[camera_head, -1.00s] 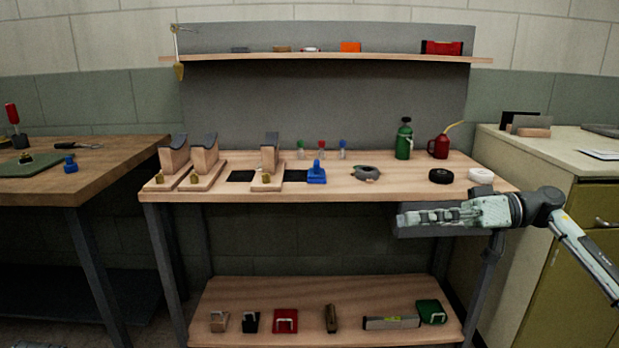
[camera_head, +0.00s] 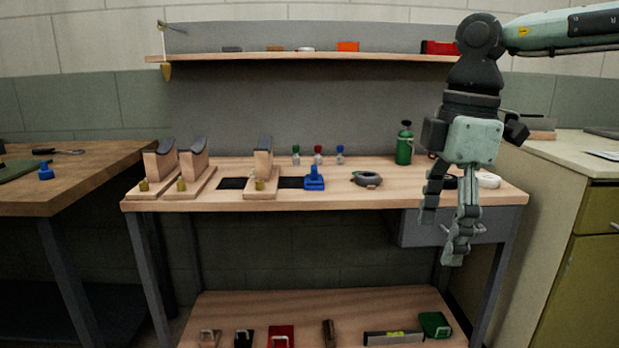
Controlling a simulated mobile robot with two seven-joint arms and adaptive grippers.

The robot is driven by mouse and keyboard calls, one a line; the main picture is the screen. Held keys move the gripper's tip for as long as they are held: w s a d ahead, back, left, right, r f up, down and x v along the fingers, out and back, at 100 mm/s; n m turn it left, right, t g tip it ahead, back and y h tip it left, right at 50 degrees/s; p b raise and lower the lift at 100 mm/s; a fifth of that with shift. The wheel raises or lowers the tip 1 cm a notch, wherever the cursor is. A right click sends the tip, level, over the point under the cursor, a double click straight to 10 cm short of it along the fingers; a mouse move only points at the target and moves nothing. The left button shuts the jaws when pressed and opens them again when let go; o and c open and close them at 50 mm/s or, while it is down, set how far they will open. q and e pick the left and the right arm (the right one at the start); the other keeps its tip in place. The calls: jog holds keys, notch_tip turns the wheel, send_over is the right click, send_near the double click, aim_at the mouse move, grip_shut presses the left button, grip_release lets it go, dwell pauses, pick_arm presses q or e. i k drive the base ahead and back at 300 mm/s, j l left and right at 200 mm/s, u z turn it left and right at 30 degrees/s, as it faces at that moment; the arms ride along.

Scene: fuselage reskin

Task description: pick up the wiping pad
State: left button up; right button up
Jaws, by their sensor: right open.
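My right gripper (camera_head: 441,236) hangs fingers down at the right, in front of the workbench (camera_head: 330,197). It is open with nothing between its fingers. I cannot tell for certain which object is the wiping pad. All are well to the left of my gripper and lower in the picture. My left gripper is not in view.
The bench holds saddle stands (camera_head: 160,165), a blue tool (camera_head: 314,180), a grey ring-shaped tool (camera_head: 366,178) and a green bottle (camera_head: 404,147). A drawer (camera_head: 415,230) hangs beneath its right end. A level (camera_head: 393,338) and green case (camera_head: 434,323) lie on the lower shelf.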

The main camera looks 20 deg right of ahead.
aim_at(313, 181)
jog(key=i, duration=1.8)
